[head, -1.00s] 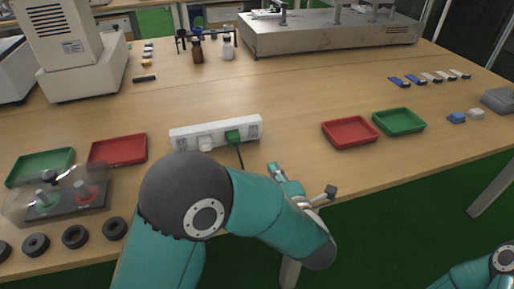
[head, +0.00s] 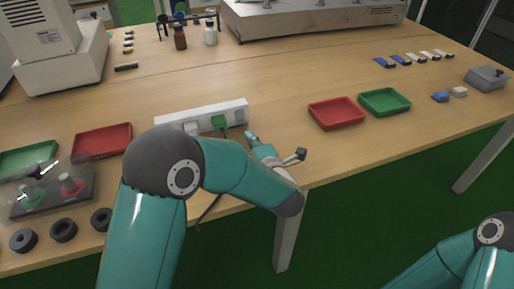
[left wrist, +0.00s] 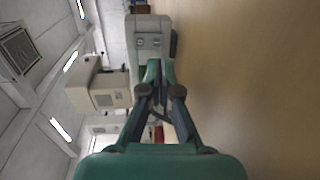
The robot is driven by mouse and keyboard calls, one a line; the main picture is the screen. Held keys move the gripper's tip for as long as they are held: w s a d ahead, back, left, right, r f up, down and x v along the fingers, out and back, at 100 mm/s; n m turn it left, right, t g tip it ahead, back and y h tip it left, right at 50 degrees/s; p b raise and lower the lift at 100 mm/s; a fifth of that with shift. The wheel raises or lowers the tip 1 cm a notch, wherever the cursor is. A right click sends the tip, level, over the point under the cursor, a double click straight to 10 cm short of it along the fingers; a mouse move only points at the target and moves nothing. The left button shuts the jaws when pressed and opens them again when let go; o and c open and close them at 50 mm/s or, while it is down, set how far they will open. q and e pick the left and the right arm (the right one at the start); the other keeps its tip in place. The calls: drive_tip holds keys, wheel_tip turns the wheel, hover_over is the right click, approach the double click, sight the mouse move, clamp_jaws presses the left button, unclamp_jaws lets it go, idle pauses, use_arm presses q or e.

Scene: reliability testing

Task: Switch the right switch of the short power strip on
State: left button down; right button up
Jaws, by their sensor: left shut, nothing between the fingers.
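The white power strip (head: 235,113) lies on the wooden table, left of the middle in the head view. A green plug (head: 219,123) and a white plug (head: 192,129) sit in it. Its right end is free of plugs. My left gripper (head: 251,137) is shut and empty, just in front of the strip's right end. In the left wrist view the closed fingertips (left wrist: 154,66) point at the pale end of the strip (left wrist: 150,27), which shows small details too small to read. I cannot tell the switch's state or whether the fingers touch the strip. My right gripper is out of view.
A red tray (head: 337,113) and a green tray (head: 384,102) stand right of the strip. Another red tray (head: 102,140) is at left, near black rings (head: 63,230). Bottles (head: 180,38) and a metal machine (head: 310,18) stand behind. The table between is clear.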

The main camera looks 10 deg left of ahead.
sight(242, 122)
use_arm(q)
drive_tip(key=x, duration=0.6)
drive_tip(key=shift+w+a, duration=0.15)
drive_tip(key=shift+w, duration=0.05)
drive_tip(key=shift+w+a+f+b, duration=0.1)
drive_tip(key=shift+f+b, duration=0.35)
drive_tip(key=shift+b, duration=0.7)
drive_tip(key=shift+r, duration=0.3)
drive_tip(key=v, duration=1)
drive_tip(key=shift+s+d+f, duration=0.25)
drive_tip(key=shift+d, duration=0.1)
drive_tip(key=shift+s+d, duration=0.25)
drive_tip(key=shift+s, duration=0.3)
